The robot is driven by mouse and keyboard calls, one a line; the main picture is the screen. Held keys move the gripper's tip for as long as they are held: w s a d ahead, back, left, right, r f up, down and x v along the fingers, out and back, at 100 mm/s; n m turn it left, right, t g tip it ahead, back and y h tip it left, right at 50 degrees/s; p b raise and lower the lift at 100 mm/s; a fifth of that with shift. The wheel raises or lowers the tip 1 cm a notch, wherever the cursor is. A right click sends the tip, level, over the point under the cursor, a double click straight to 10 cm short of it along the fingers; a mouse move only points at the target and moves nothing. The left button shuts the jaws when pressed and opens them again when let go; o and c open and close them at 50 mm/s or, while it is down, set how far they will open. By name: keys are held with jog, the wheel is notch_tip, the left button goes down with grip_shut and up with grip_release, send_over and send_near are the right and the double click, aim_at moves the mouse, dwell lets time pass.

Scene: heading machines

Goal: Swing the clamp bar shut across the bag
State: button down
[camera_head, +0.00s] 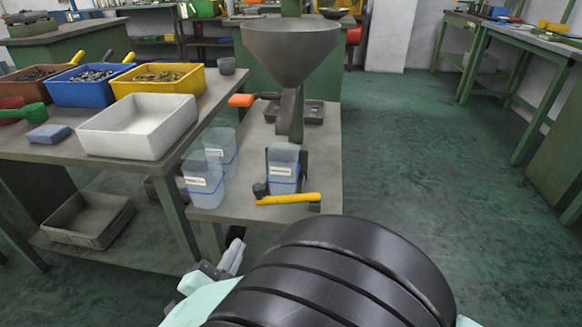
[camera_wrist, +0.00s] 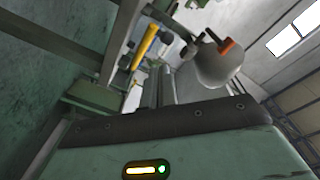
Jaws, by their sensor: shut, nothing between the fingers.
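The clear bag (camera_head: 284,172) with a white label and bluish contents stands upright under the spout of the grey hopper (camera_head: 291,52). The yellow clamp bar (camera_head: 288,199) lies roughly level in front of the bag's lower part, its right end by a small green block. I cannot tell whether it touches the bag. The bar also shows slanted in the wrist view (camera_wrist: 145,46). My gripper (camera_head: 236,254) is shut and empty, below and left of the bar in the head view, apart from it. My arm hides the floor there.
Two similar clear containers (camera_head: 203,180) stand left of the bag on the low stand (camera_head: 325,150). A bench on the left holds a white bin (camera_head: 138,127), a yellow bin (camera_head: 158,80) and a blue bin (camera_head: 90,87). The floor to the right is clear.

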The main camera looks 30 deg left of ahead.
jog(key=d+r+m+p, duration=0.2)
jog(key=d+m+p, duration=0.2)
jog(key=m, duration=0.4)
send_near(260, 203)
jog(key=w+d+r, duration=0.3)
jog(key=w+r, duration=0.1)
jog(key=w, duration=0.1)
jog(key=shift+w+a+f+y+b, duration=0.1)
jog(key=shift+w+a+b, duration=0.15)
jog(key=shift+a+b, duration=0.2)
jog(key=shift+w+a+y+b, duration=0.1)
jog(key=shift+w+a+b, duration=0.2)
jog(key=shift+a, duration=0.2)
jog(key=shift+w+a+f+y+b, duration=0.1)
jog(key=shift+w+a+b, duration=0.15)
jog(key=shift+a+b, duration=0.2)
